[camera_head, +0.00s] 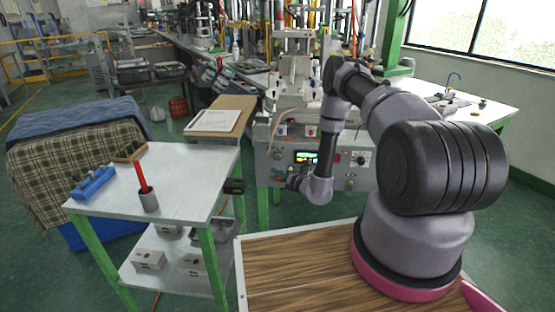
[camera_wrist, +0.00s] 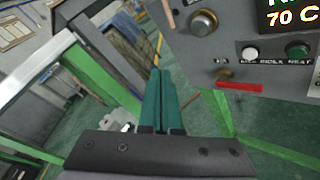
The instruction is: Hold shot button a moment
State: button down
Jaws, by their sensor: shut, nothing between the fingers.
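The wax injector's grey control panel (camera_head: 351,182) faces me below the machine and fills the right of the wrist view (camera_wrist: 277,88). I cannot tell which control is the shot button; the small labels are mostly unreadable. My gripper (camera_wrist: 161,76) has its green fingers together, empty. It is left of the buttons in the wrist view, touching none of them there. In the head view it is near the panel's lower left.
A brass knob (camera_wrist: 223,73) and red bar (camera_wrist: 240,87) are low on the panel. Open green floor shows below it.

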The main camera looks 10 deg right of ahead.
send_near(275, 157)
jog(key=shift+w+a+f, duration=0.2)
jog(key=shift+w+a, duration=0.4)
jog(key=shift+w, duration=0.05)
jog(key=shift+w+a+f, duration=0.25)
jog(key=shift+w+a, duration=0.35)
jog(key=shift+w, duration=0.1)
jog(key=shift+w+a+f, duration=0.2)
jog(key=shift+w+a, duration=0.4)
jog(key=shift+w, duration=0.05)
jog(key=shift+w, duration=0.15)
dwell(0.4)
jog(key=shift+w+d, duration=0.1)
jog(key=shift+w, duration=0.15)
jog(key=shift+w+d, duration=0.15)
jog(key=shift+w, duration=0.35)
dwell(1.9)
jog(key=shift+s, duration=0.1)
dwell(1.5)
jog(key=shift+s+a, duration=0.25)
jog(key=shift+s, duration=0.55)
